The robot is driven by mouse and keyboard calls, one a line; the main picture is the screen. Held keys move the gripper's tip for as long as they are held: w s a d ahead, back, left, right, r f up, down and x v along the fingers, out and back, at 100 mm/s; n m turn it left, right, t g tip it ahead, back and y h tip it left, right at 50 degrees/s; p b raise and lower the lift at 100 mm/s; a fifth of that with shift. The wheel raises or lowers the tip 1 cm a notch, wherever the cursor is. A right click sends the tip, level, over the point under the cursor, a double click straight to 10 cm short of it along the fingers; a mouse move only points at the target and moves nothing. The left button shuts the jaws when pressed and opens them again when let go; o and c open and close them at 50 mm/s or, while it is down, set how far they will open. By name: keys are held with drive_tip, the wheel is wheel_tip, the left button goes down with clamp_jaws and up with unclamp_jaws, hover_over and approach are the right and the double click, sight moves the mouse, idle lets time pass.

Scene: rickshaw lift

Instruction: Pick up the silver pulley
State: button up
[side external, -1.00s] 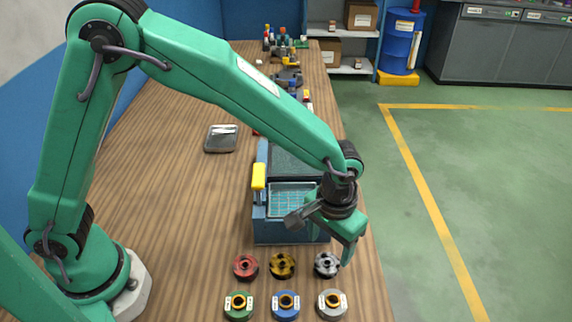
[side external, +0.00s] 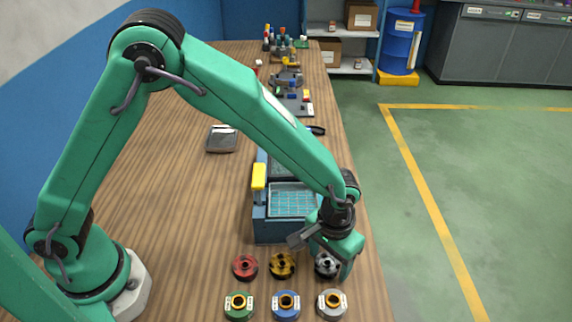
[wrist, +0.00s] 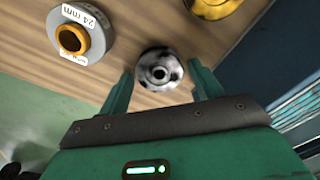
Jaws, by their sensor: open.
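The silver pulley (side external: 322,268) stands on the wooden table near its right edge, at the right end of the back row of pulleys. My gripper (side external: 333,262) is right over it and partly hides it in the side view. In the wrist view the silver pulley (wrist: 160,68) shows between the two spread green fingers of my gripper (wrist: 163,84), with a gap on each side. The gripper is open and holds nothing. I cannot tell the fingertips' exact height over the table.
A gold pulley (side external: 282,265) and a red pulley (side external: 245,267) stand left of it. Green (side external: 239,306), blue (side external: 286,306) and labelled grey (side external: 332,304) spools stand in front. A blue box (side external: 285,232) with a yellow handle (side external: 258,176) stands close behind.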

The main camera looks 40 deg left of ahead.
sight(328, 263)
drive_tip(key=shift+c, duration=0.3)
drive_tip(key=c, duration=1)
drive_tip(key=shift+o, duration=0.2)
drive_tip(key=shift+r, duration=0.2)
drive_tip(key=shift+r, duration=0.5)
drive_tip(key=r, duration=0.3)
drive_tip(key=shift+s+d+r, duration=0.15)
drive_tip(key=shift+s, duration=0.15)
drive_tip(key=s+d+r, duration=0.4)
drive_tip(key=s+r, duration=0.2)
drive_tip(key=s, duration=0.4)
drive_tip(key=shift+s+r, duration=0.15)
drive_tip(key=shift+r, duration=0.05)
